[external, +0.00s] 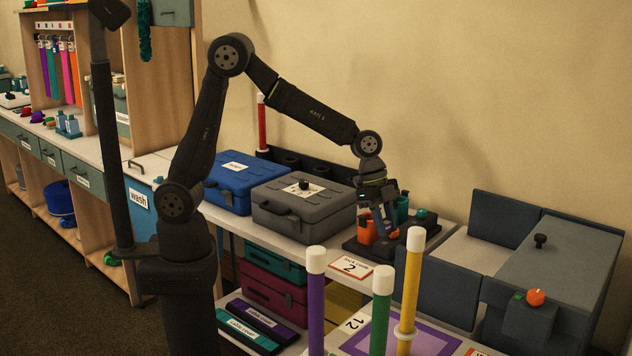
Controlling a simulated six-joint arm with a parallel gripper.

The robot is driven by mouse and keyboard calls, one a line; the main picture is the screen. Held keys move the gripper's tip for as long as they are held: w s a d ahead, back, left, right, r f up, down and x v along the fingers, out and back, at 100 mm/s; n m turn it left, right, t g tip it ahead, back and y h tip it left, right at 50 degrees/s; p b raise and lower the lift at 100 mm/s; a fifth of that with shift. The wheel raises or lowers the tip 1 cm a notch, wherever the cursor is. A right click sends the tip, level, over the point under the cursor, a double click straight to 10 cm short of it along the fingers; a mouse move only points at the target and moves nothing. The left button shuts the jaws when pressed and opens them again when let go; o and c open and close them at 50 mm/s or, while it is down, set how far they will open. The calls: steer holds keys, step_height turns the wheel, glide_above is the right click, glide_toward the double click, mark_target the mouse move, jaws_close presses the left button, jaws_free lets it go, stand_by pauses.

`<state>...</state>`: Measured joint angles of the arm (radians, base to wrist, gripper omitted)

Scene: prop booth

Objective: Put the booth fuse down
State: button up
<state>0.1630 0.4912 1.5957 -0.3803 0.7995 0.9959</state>
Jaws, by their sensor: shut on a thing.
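My gripper (380,208) points down over a dark tray (362,249) on the white shelf right of the grey case. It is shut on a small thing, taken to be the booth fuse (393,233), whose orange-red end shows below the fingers. The rest of it is hidden by the fingers. An orange holder (367,231) stands on the tray just left of the gripper, and a teal holder (402,209) stands behind it to the right. I cannot tell whether the held thing touches the tray.
A blue case (235,182) and a grey case (290,215) stand left of the tray. A teal knob (421,214) is at its right. Purple (316,310), green (381,315) and yellow (409,285) posts rise in front. A grey box with an orange button (536,297) stands right.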

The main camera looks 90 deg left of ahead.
steer(key=w+a+m, duration=0.1)
steer(key=w+a, duration=0.2)
steer(key=a, duration=2.7)
steer(key=s+a+m, duration=0.1)
steer(key=s+a, duration=0.4)
steer(key=a, duration=0.4)
steer(key=s+a+g, duration=0.1)
steer(key=s+a, duration=0.4)
steer(key=a, duration=0.5)
steer(key=s+a+m, duration=0.1)
steer(key=s+a, duration=0.4)
steer(key=a, duration=0.4)
steer(key=shift+h, duration=0.3)
steer(key=f, duration=1.1)
steer(key=shift+w+f, duration=0.15)
steer(key=shift+w, duration=0.05)
steer(key=shift+f, duration=2.05)
